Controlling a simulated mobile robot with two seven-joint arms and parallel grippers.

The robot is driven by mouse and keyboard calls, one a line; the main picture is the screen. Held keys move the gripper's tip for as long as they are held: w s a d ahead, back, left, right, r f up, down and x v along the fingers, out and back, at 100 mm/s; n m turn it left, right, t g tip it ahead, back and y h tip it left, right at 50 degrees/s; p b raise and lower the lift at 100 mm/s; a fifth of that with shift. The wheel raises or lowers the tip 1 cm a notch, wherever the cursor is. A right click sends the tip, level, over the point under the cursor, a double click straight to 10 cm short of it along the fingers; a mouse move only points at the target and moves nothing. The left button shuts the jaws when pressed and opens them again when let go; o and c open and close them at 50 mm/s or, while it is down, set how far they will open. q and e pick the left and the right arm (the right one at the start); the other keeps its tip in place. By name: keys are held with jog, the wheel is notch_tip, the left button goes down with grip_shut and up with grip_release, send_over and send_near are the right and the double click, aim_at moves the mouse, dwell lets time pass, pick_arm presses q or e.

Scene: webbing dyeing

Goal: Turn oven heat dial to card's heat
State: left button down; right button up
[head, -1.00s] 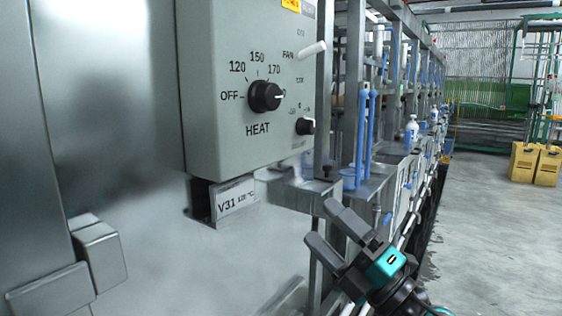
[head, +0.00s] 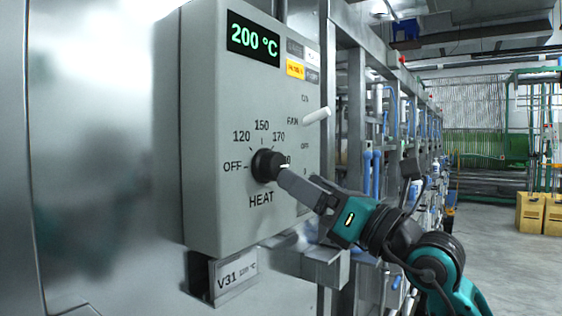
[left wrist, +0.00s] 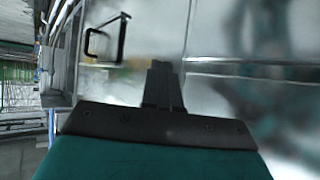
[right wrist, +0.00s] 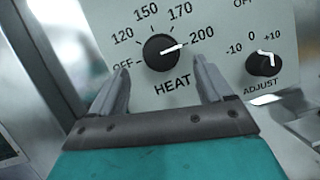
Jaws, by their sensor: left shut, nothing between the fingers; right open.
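The black heat dial (head: 266,165) is on the grey control box, its white mark pointing at 200 in the right wrist view (right wrist: 161,52). The green display (head: 252,39) reads 200 °C. The card (head: 236,277) hangs below the box; it shows V31, and its small temperature print is too blurred to read surely. My right gripper (head: 298,184) is close to the dial from the right. In the right wrist view my right gripper (right wrist: 160,82) is open, its fingertips below and either side of the dial, with nothing between them. My left gripper (left wrist: 164,72) is shut and empty, facing shiny metal.
A white fan lever (head: 317,116) sticks out to the right of the dial. A smaller adjust knob (right wrist: 264,64) is at the right of the heat dial. A black handle (left wrist: 106,38) shows in the left wrist view.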

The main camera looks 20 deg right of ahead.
aim_at(279, 168)
jog(key=p+x, duration=0.1)
jog(key=x, duration=0.4)
jog(key=shift+w+a+r, duration=0.1)
jog(key=shift+w+a, duration=0.05)
jog(key=shift+w, duration=0.05)
pick_arm(q)
jog(key=shift+w+r, duration=0.2)
jog(key=shift+r, duration=0.65)
pick_arm(e)
jog(key=shift+w+a+r, duration=0.1)
jog(key=shift+w+a, duration=0.1)
jog(key=shift+w, duration=0.05)
jog(key=shift+c, duration=0.2)
